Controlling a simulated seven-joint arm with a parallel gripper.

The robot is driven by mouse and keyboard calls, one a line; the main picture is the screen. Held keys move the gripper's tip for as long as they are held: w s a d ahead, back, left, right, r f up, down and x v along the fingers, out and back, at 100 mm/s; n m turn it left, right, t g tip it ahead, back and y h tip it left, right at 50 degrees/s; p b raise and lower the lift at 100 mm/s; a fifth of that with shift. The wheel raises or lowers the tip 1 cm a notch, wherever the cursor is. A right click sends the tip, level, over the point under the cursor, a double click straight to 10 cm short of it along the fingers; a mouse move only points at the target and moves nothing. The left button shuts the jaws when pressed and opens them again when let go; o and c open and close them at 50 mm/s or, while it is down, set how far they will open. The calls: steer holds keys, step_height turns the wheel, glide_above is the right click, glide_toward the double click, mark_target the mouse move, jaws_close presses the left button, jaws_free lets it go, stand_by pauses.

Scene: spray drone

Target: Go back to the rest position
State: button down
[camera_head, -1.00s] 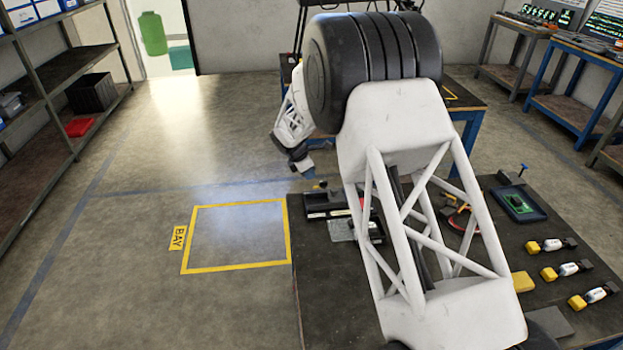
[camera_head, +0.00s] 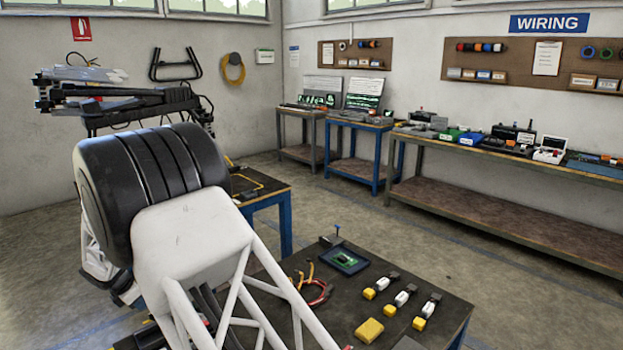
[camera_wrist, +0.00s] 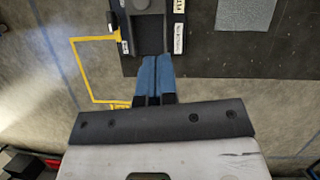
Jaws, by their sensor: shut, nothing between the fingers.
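My gripper (camera_wrist: 154,68) shows in the wrist view with its two blue fingers together and nothing between them. It points at a dark tray-like fixture (camera_wrist: 148,25) with white labels at the bench edge. I cannot tell the height above it. In the head view my white and black arm fills the lower left, and it hides the gripper's fingers.
Open floor (camera_head: 400,235) lies behind.

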steer(key=w+d+r+m, duration=0.1)
steer(key=d+r+m, duration=0.2)
steer(key=d+r, duration=0.7)
steer(key=w+d+r+m, duration=0.1)
steer(key=d+r+m, duration=0.4)
steer(key=d, duration=0.8)
steer(key=s+d+r+m, duration=0.2)
steer(key=d+r, duration=0.2)
steer(key=d, duration=0.3)
steer(key=s+d+r+m+g, duration=0.1)
steer(key=s+d+r+m, duration=0.15)
steer(key=d, duration=0.55)
steer(key=s+d+r+m, duration=0.1)
steer(key=s+d+r, duration=0.1)
steer(key=d+r, duration=0.4)
steer(key=s+d+r+m+y, duration=0.1)
steer(key=s+d+r+m, duration=0.2)
steer(key=s+d+m, duration=0.85)
steer(key=s+d+f+m, duration=0.1)
steer(key=s+d, duration=0.7)
steer(key=s, duration=0.3)
steer(key=s+d+f+m+y, duration=0.1)
steer(key=s+d+f+m, duration=0.1)
steer(key=s+d, duration=0.6)
steer(key=s, duration=0.2)
steer(key=shift+s+d+f+m, duration=0.15)
steer(key=shift+s+d+m, duration=0.15)
steer(key=shift+s, duration=0.1)
